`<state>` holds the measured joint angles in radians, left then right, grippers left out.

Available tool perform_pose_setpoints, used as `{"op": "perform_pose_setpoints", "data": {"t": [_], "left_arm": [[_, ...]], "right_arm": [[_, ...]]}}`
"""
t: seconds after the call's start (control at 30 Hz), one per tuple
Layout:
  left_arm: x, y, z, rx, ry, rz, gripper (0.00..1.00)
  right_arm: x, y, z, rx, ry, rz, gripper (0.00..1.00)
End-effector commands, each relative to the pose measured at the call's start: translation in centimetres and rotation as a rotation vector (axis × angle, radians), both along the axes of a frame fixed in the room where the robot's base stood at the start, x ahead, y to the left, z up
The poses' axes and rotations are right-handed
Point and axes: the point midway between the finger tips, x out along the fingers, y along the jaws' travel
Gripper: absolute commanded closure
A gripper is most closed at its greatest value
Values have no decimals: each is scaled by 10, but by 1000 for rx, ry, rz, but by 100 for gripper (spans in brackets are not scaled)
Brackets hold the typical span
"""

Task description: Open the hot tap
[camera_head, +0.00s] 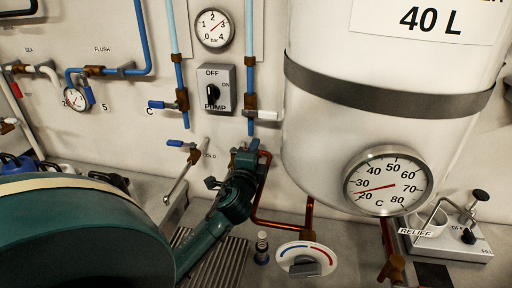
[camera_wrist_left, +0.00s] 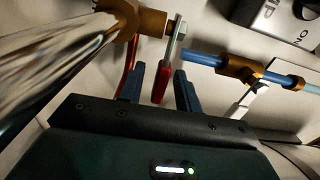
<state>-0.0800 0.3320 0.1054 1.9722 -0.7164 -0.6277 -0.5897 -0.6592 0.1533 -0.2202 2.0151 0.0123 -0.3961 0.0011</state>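The hot tap shows in the left wrist view as a metal lever with a red grip (camera_wrist_left: 162,86), beside a brass fitting (camera_wrist_left: 150,22). My left gripper (camera_wrist_left: 160,72) is open, with one dark blue finger on each side of the red grip and a gap visible on both sides. In the head view my left gripper (camera_head: 244,155) is at the wall below the pump switch, and it hides the hot tap. The cold tap (camera_head: 176,143), with a blue lever, is to its left. My right gripper is not in view.
A white 40 L tank (camera_head: 330,130) with a temperature dial (camera_head: 385,182) stands right of my gripper. Blue pipes and the pump switch (camera_head: 212,93) are above it. A spout (camera_head: 183,175) is at its left. A red-blue dial (camera_head: 305,260) and copper pipes are below.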

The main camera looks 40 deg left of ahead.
Motion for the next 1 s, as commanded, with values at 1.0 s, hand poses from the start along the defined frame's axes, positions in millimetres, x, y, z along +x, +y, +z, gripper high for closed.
{"op": "perform_pose_setpoints", "data": {"t": [1.0], "left_arm": [[15, 8, -1, 0, 1, -1, 100]], "right_arm": [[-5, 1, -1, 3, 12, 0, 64]]}}
